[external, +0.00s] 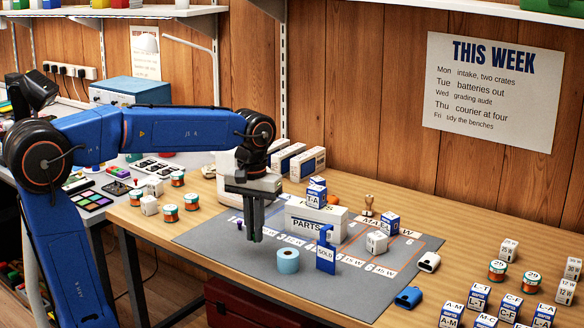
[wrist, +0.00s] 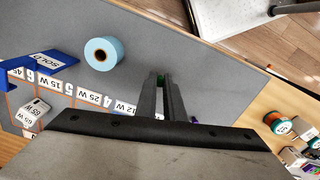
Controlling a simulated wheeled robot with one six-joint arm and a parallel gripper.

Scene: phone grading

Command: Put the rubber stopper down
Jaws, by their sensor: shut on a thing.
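My gripper (external: 254,238) points down over the left part of the grey mat (external: 215,239).
A light-blue tape roll (external: 288,261) and a blue SOLD sign (external: 325,254) stand right of my gripper. A small purple thing (external: 239,225) is close on its left. The white PARTS box (external: 308,222) is behind. The mat's front left is bare.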

